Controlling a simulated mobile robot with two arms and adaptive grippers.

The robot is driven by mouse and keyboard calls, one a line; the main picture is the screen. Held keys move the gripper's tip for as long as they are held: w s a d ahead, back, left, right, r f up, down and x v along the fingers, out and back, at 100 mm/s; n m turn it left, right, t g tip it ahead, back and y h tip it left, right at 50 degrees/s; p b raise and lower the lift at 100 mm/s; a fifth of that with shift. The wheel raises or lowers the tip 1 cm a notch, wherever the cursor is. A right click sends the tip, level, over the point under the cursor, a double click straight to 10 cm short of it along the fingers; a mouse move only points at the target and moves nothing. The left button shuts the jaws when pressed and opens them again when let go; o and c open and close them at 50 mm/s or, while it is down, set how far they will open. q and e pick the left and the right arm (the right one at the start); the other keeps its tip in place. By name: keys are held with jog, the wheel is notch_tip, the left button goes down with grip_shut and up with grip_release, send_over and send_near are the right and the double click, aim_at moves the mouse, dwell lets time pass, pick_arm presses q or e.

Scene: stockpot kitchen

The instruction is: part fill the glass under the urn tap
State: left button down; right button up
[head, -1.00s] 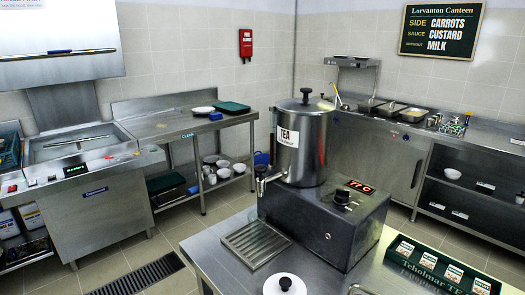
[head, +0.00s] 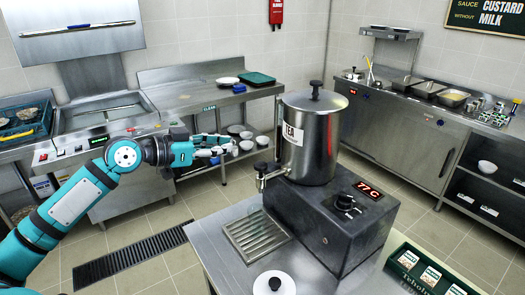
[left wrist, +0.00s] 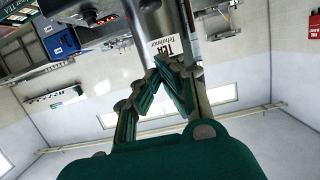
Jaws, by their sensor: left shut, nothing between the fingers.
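The steel tea urn (head: 320,150) stands on a dark base with a display reading 77 C. Its tap (head: 266,176) sticks out at the urn's lower left, above a slotted drip tray (head: 255,236). The drip tray is bare. I see no glass in either view. My left gripper (head: 230,145) is shut and empty, in the air to the left of the urn and apart from the tap. In the left wrist view its fingers (left wrist: 168,68) meet in front of the urn's TEA label (left wrist: 171,48). My right gripper is not in view.
A white round lid with a black knob (head: 274,284) is at the counter's front edge. A green box of packets (head: 430,270) stands at the right. A side table (head: 205,93) with a plate and green tray is behind my arm. Floor shows left of the counter.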

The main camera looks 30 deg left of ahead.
pick_arm(q)
jog(key=shift+s+r, duration=0.1)
jog(key=p, duration=0.4)
send_over(260, 166)
jog(key=s, duration=0.1)
notch_tip(260, 166, down, 2)
jog(key=f, duration=0.3)
jog(key=f+p, duration=0.1)
jog(key=shift+a+f, duration=0.3)
